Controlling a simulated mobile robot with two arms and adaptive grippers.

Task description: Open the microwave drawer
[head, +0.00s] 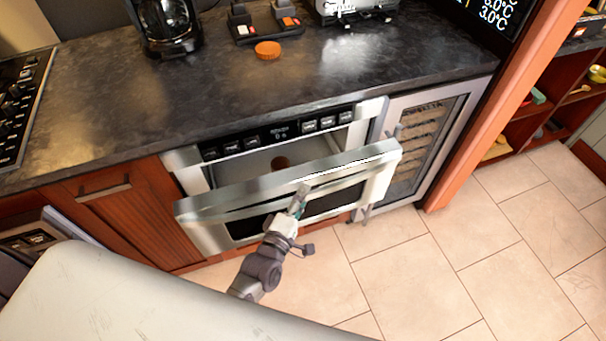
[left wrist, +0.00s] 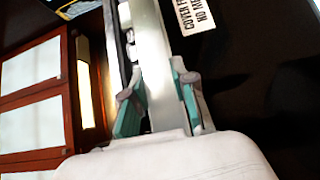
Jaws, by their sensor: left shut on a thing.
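The microwave drawer (head: 290,185) is built in under the dark counter and stands pulled out, with its inside showing from above. A round brown thing lies inside it. My left gripper (head: 301,196) is at the top edge of the drawer front, near its middle. In the left wrist view the two teal-padded fingers of my left gripper (left wrist: 158,105) are on either side of the metal edge of the drawer front (left wrist: 150,60), shut on it. My right gripper is in neither view.
A glass-door cooler (head: 415,145) stands right of the drawer, and a wooden cabinet (head: 120,205) is left of it. A coffee maker (head: 168,25) and an orange disc (head: 267,50) are on the counter (head: 200,95). The tiled floor (head: 440,260) in front is clear.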

